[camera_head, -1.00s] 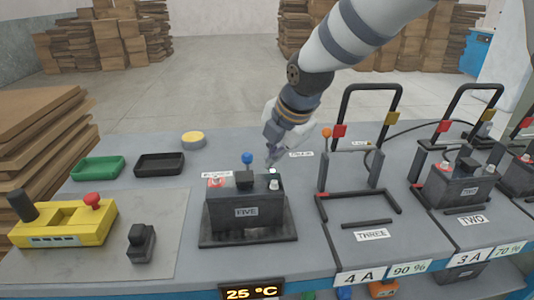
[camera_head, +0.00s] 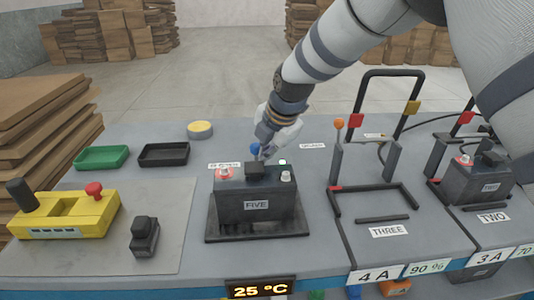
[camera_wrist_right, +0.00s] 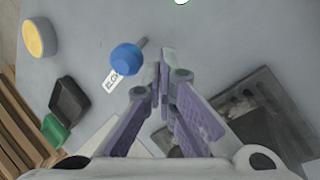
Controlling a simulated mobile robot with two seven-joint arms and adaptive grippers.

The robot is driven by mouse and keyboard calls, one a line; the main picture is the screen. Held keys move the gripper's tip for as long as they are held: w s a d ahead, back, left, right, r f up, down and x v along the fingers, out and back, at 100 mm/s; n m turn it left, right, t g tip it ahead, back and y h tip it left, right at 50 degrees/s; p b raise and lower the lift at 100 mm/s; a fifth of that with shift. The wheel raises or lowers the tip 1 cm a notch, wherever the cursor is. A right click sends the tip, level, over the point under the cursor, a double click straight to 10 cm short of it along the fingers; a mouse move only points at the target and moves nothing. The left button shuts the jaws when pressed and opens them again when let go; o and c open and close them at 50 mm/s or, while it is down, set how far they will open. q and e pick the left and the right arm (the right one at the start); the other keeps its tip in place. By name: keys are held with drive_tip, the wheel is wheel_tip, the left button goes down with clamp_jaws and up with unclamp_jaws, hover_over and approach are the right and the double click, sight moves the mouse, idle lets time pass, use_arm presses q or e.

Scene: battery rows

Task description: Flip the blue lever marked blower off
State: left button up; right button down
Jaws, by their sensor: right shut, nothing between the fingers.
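The blue ball knob of the lever (camera_head: 255,149) stands behind the black battery marked FIVE (camera_head: 256,205). Its lower part is hidden by the battery. In the right wrist view the blue knob (camera_wrist_right: 126,59) shows with a short grey stem and a partly covered white label (camera_wrist_right: 112,80). My right gripper (camera_head: 264,154) is shut and empty, just right of the knob in the head view. Its closed fingertips (camera_wrist_right: 164,58) are beside the knob in the wrist view, with a small gap in the picture; contact cannot be told from the head view. My left gripper is not in view.
A lever with an orange knob (camera_head: 339,124) stands to the right, near the black frame of bay THREE (camera_head: 392,75). A yellow round button (camera_head: 200,128), green tray (camera_head: 102,157), black tray (camera_head: 164,154) and yellow charger box (camera_head: 62,216) are to the left.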

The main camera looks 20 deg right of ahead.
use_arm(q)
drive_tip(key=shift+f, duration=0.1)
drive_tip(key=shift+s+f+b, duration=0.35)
use_arm(e)
drive_tip(key=shift+w+d+r+g, duration=0.1)
drive_tip(key=shift+w+g, duration=0.2)
drive_tip(key=shift+g, duration=0.1)
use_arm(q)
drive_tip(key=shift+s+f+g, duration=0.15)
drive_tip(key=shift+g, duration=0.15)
use_arm(e)
drive_tip(key=shift+r, duration=0.1)
